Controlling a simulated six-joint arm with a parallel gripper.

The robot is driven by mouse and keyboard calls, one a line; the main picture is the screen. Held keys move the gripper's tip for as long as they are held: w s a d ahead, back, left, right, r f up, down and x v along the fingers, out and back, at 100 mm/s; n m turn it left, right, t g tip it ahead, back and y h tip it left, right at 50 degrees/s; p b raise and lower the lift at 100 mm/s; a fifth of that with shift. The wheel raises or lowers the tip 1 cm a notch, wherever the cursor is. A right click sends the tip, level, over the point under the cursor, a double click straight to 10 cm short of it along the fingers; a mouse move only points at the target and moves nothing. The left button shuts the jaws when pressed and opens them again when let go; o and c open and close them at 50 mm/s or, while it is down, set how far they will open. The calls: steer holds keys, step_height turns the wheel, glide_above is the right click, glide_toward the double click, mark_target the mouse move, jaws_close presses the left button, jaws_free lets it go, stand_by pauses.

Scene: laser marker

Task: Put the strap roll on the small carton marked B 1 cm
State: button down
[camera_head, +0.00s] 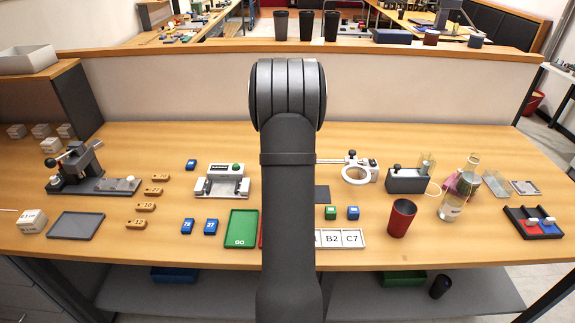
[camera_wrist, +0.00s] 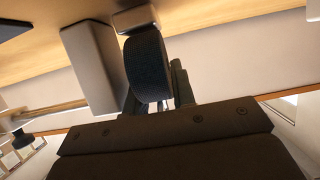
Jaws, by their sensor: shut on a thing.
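A black strap roll (camera_wrist: 148,68) shows in the wrist view, held between the dark fingers of my gripper (camera_wrist: 156,82). The wrist view is turned over, with the wooden table along its top. A small pale block (camera_wrist: 137,18) sits just past the roll's far edge; I cannot tell whether they touch or read any marking. In the head view my arm hides the gripper and the roll. A small whitish carton (camera_head: 32,221) with print resembling "1 cm" stands at the front left of the table; its first letter is unclear.
A tall grey block (camera_wrist: 91,65) stands close beside the roll in the wrist view. In the head view a dark plate (camera_head: 76,225), a clamp device (camera_head: 92,180), brown tags (camera_head: 148,207), a green tray (camera_head: 241,229) and a red cup (camera_head: 402,218) stand around. Bare table lies at the back.

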step_height(320, 180, up, 9)
steer(key=shift+r, duration=0.2)
steer(key=shift+s+a+f, duration=0.2)
steer(key=shift+s+f, duration=0.05)
steer(key=shift+s, duration=0.2)
steer(key=s+f+m+h, duration=0.3)
steer(key=s+f, duration=0.1)
steer(key=s, duration=0.4)
steer(key=w+a+r+n+y, duration=0.2)
steer(key=a, duration=0.6)
steer(key=w+a+r+n+y, duration=0.2)
steer(key=w+a+y, duration=0.1)
steer(key=a, duration=0.5)
step_height(320, 180, up, 5)
steer(key=n+g+y, duration=0.8)
steer(key=n+y, duration=0.2)
steer(key=n, duration=0.2)
glide_above(25, 214)
steer(key=shift+y, duration=0.3)
steer(key=shift+d+f, duration=0.15)
steer(key=shift+f, duration=4.4)
steer(key=shift+f, duration=0.2)
